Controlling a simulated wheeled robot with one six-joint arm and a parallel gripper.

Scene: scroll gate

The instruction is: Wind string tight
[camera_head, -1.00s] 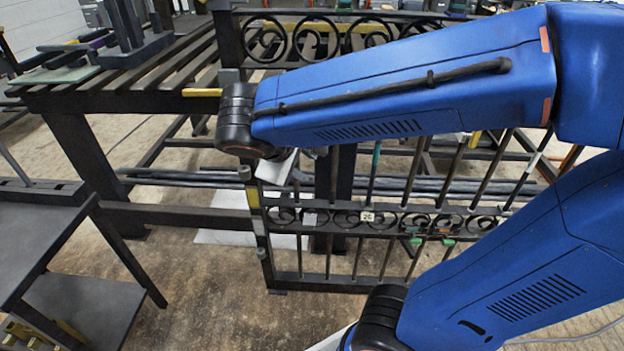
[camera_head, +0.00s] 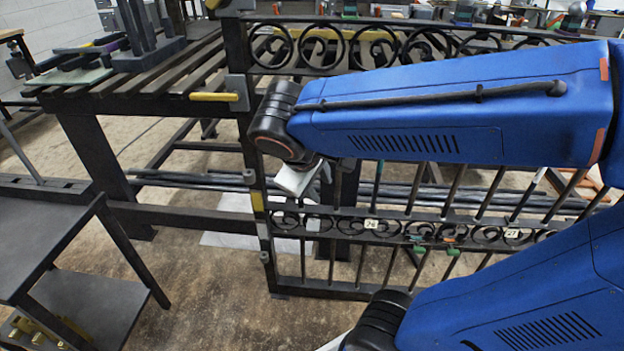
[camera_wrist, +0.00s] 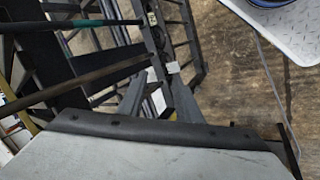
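No string shows in either view. A dark metal scroll gate (camera_head: 320,290) with upright bars and rings stands in front of me, partly hidden by my blue arm. A yellow handle (camera_head: 214,97) sticks out left near its upper left post. My gripper (camera_head: 297,180) shows as a small pale part below my wrist, close to the gate's left bars in the picture; contact cannot be told. In the wrist view, two grey fingers of my gripper (camera_wrist: 158,97) stand apart with nothing seen held between them. Gate bars (camera_wrist: 178,40) lie beyond them.
A dark slatted table (camera_head: 90,100) stands behind at the left. A dark workbench (camera_head: 45,235) with a lower shelf stands at the near left. Bare floor (camera_head: 205,290) lies between workbench and gate. A light metal plate (camera_wrist: 290,30) shows at the wrist view's upper right.

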